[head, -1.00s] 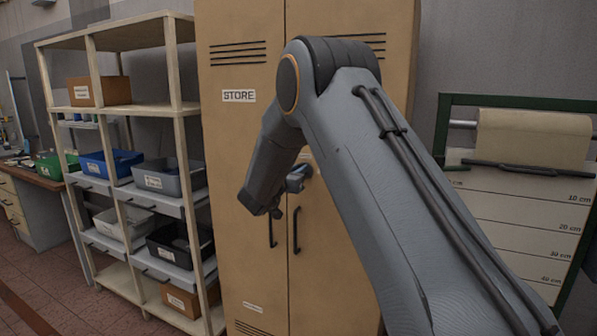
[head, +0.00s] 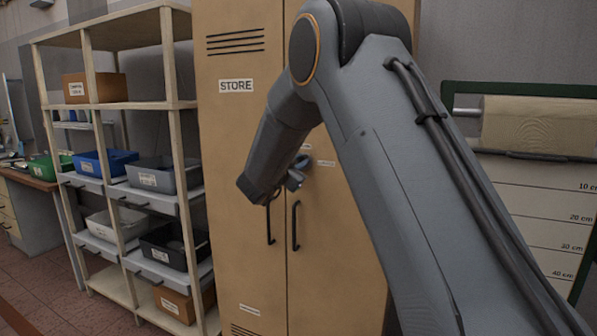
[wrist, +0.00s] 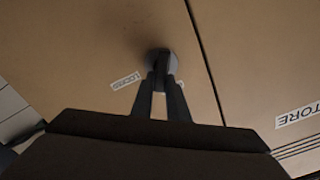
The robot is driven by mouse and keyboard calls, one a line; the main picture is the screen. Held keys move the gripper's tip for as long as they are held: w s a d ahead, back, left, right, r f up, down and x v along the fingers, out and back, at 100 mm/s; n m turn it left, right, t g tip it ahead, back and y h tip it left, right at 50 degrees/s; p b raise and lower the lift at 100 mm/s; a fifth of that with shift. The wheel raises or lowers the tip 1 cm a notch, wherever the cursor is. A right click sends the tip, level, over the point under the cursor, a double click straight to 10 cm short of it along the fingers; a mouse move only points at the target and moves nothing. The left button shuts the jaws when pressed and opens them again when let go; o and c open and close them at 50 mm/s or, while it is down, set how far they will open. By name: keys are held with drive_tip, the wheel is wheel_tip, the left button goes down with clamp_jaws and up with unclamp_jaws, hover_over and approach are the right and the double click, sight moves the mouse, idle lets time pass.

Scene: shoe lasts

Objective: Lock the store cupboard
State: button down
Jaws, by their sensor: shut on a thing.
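The tan store cupboard (head: 235,150) stands upright with both doors closed, a dark seam between them. It carries a STORE label (head: 236,86), which also shows at the right of the wrist view (wrist: 300,115). My gripper (head: 298,174) is at the right door near the seam, above the dark handles (head: 295,226). In the wrist view my gripper's fingers (wrist: 161,88) are shut on a round grey knob (wrist: 162,62) on the door. Small labels (wrist: 126,80) sit on both sides of the knob; one is partly hidden by a finger. The knob's turn position cannot be made out.
A wooden shelf rack (head: 180,130) with several bins stands close on the cupboard's left. A paper roll on a green-framed board (head: 540,125) hangs at the right. My arm hides much of the cupboard's right side.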

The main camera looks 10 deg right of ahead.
drive_tip(key=m+b, duration=0.3)
drive_tip(key=b, duration=0.1)
drive_tip(key=f+m+b, duration=0.1)
drive_tip(key=m+b, duration=0.3)
drive_tip(key=b, duration=0.1)
drive_tip(key=m+b, duration=0.4)
drive_tip(key=shift+s+d+f+b, duration=0.2)
drive_tip(key=shift+d+b, duration=0.1)
drive_tip(key=shift+d, duration=0.05)
drive_tip(key=c, duration=1.7)
unclamp_jaws()
drive_tip(key=b+v, duration=0.1)
drive_tip(key=v, duration=0.7)
drive_tip(key=shift+w, duration=0.1)
